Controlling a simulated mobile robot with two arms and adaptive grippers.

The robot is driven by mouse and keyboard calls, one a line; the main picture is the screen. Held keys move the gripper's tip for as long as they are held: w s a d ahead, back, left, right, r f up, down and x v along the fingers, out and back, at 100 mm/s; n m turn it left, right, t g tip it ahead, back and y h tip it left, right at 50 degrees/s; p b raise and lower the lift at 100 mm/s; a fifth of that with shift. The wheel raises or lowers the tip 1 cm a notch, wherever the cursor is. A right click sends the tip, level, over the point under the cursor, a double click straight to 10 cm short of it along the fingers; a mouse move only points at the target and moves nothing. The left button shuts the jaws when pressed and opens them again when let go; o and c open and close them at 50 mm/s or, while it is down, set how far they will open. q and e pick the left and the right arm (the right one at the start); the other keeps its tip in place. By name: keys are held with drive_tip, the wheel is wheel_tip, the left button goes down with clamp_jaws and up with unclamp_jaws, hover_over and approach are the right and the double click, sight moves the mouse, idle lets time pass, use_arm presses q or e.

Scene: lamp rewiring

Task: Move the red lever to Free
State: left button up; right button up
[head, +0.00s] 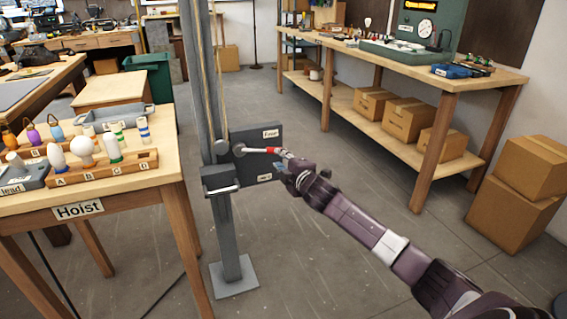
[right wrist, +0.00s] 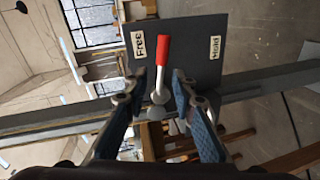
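The red lever (head: 278,151) is on a dark grey plate (head: 245,165) on the hoist post. It points right from its pivot, between the Free label (head: 270,133) above and the lower label (head: 265,178). In the right wrist view the red handle (right wrist: 163,52) stands between the Free label (right wrist: 138,45) on the left and the Hold label (right wrist: 214,47) on the right. My right gripper (head: 289,168) is close to the handle end. Its blue-padded fingers (right wrist: 159,84) are apart, one on each side of the lever in that picture; contact is not visible. My left gripper is out of view.
The Hoist table (head: 165,185) with bulbs in a wooden rack (head: 105,166) stands left of the post (head: 222,235). A workbench (head: 440,75) with cardboard boxes beneath is at the back right.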

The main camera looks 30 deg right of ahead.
drive_tip(key=shift+v, duration=1.15)
